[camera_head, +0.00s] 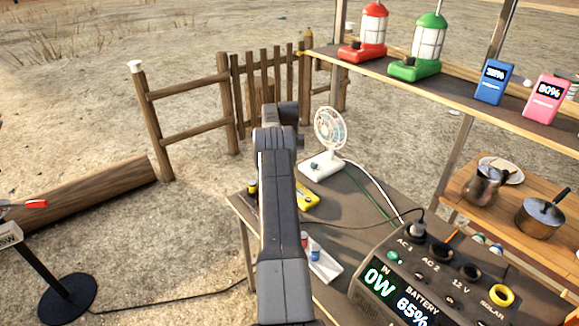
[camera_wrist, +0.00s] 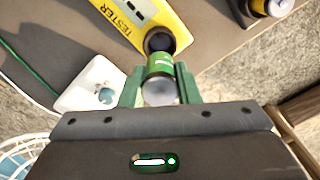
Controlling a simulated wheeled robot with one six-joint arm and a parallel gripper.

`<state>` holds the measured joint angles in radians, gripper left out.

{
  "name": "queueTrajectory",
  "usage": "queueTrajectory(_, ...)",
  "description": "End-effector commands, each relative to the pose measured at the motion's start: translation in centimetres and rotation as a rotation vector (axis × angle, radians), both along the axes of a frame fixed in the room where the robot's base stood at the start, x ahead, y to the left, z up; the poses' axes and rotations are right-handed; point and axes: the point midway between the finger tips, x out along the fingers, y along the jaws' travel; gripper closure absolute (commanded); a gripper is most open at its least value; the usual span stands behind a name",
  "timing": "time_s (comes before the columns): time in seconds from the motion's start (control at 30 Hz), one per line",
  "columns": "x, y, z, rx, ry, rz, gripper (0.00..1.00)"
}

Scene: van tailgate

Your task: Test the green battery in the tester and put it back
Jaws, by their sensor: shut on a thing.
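In the wrist view my gripper (camera_wrist: 160,78) is shut on the green battery (camera_wrist: 160,64), with one green finger on each side of it. The battery's pale round end faces the camera. Its far end is at the black round socket (camera_wrist: 159,40) of the yellow tester (camera_wrist: 128,22); I cannot tell whether it is seated in the socket or just above it. The tester also shows in the head view (camera_head: 307,200) on the table, partly hidden by my arm. My gripper and the battery are hidden behind my arm there.
A white fan (camera_head: 328,140) stands behind the tester; its base shows in the wrist view (camera_wrist: 95,88). A black holder with a yellow ring (camera_wrist: 262,8) is near the tester. A power station (camera_head: 420,285) and white tray (camera_head: 325,264) stand closer. A shelf (camera_head: 450,95) overhangs at right.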

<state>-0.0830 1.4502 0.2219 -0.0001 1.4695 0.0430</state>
Motion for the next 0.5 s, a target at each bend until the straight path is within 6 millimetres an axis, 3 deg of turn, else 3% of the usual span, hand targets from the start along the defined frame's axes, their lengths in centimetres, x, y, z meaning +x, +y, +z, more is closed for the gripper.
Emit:
queueTrajectory(0.17,0.0,0.0,-0.4,0.000,0.000,0.000,0.97)
queueTrajectory(0.5,0.0,0.0,-3.1,0.000,0.000,0.000,0.97)
